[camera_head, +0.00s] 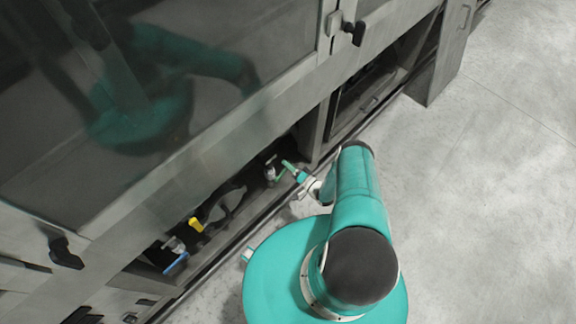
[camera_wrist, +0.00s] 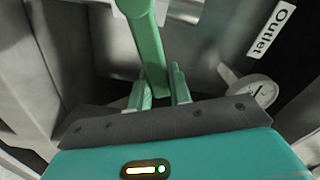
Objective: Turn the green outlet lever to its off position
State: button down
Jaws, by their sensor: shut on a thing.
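The green outlet lever (camera_wrist: 148,45) shows in the wrist view, running down from the top centre to between my fingers. My gripper (camera_wrist: 160,88) is shut on the lever's lower end, one finger on each side. In the head view the green lever (camera_head: 288,165) is small, in the low opening of the machine, with my gripper (camera_head: 301,177) at its near end. A white label reading "Outlet" (camera_wrist: 271,31) is at the upper right of the wrist view. The lever's pivot is cut off or too small to make out clearly.
A round gauge (camera_wrist: 252,92) sits right of my gripper. A yellow handle (camera_head: 196,225) and a blue handle (camera_head: 176,263) are further left in the same opening. Machine panels rise above it. Open floor (camera_head: 480,200) lies to the right.

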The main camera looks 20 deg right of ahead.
jog(key=shift+f+m, duration=0.15)
jog(key=shift+m, duration=0.15)
jog(key=c, duration=1.3)
grip_release()
jog(key=shift+d, duration=0.1)
jog(key=v, duration=1.3)
jog(key=shift+s+d, duration=0.15)
jog(key=shift+s, duration=0.2)
jog(key=shift+c, duration=0.3)
